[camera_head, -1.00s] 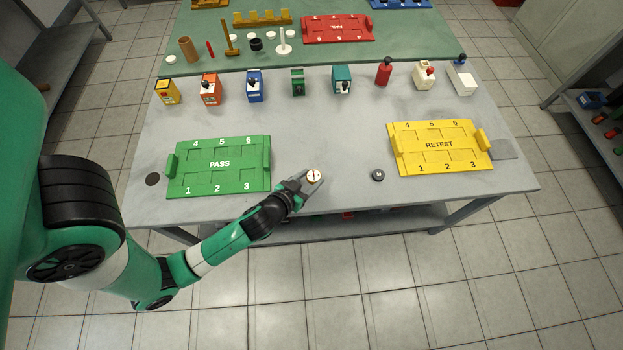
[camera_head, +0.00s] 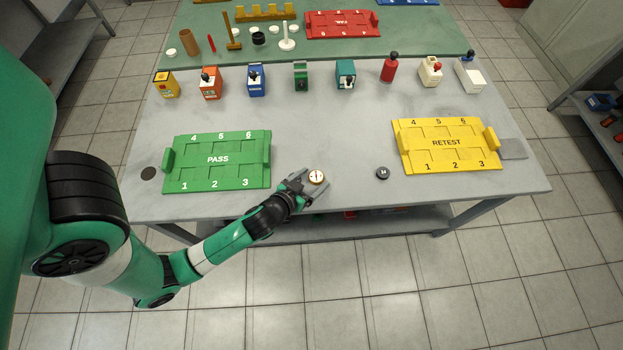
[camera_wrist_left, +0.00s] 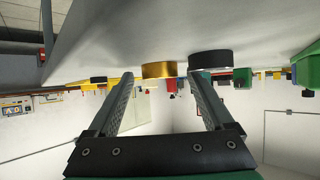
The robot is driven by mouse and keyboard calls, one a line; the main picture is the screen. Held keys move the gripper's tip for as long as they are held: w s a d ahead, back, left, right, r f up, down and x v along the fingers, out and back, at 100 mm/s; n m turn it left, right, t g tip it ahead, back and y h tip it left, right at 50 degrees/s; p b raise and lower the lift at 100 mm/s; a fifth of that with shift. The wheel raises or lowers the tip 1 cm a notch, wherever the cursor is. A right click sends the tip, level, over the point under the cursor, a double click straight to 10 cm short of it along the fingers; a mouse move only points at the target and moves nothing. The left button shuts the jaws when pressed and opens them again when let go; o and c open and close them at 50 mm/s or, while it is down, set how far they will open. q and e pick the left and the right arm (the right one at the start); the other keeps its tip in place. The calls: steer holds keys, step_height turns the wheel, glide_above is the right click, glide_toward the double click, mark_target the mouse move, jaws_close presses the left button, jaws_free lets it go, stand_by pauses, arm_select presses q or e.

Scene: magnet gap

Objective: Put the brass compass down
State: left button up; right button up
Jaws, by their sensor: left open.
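The brass compass (camera_head: 317,177) has a white face and sits on the grey table near its front edge, right of the green PASS tray. In the left wrist view, which shows the table upside down, its gold side (camera_wrist_left: 159,70) shows against the table top. My left gripper (camera_head: 312,186) is open, its fingers spread around the near side of the compass. In the left wrist view, the fingers (camera_wrist_left: 160,92) stand apart with the compass beyond the gap between their tips. My right gripper is not in view.
The green PASS tray (camera_head: 217,173) is to the left and the yellow RETEST tray (camera_head: 446,157) to the right. A small dark puck (camera_head: 382,173) sits between the compass and RETEST. Several coloured blocks line the back of the grey table.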

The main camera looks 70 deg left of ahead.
arm_select(q)
steer(key=shift+r, duration=0.2)
steer(key=p+v, duration=0.1)
steer(key=v, duration=0.7)
steer(key=shift+s+d+r, duration=0.1)
steer(key=shift+s+d, duration=0.05)
steer(key=shift+d, duration=0.15)
steer(key=p+v, duration=0.2)
steer(key=shift+s+r+p, duration=0.1)
steer(key=shift+r+p, duration=0.15)
steer(key=shift+p, duration=0.15)
steer(key=shift+s+d+r+p, duration=0.2)
steer(key=shift+s+p, duration=0.1)
steer(key=shift+p, duration=0.1)
steer(key=shift+s, duration=0.15)
steer(key=shift+f, duration=0.1)
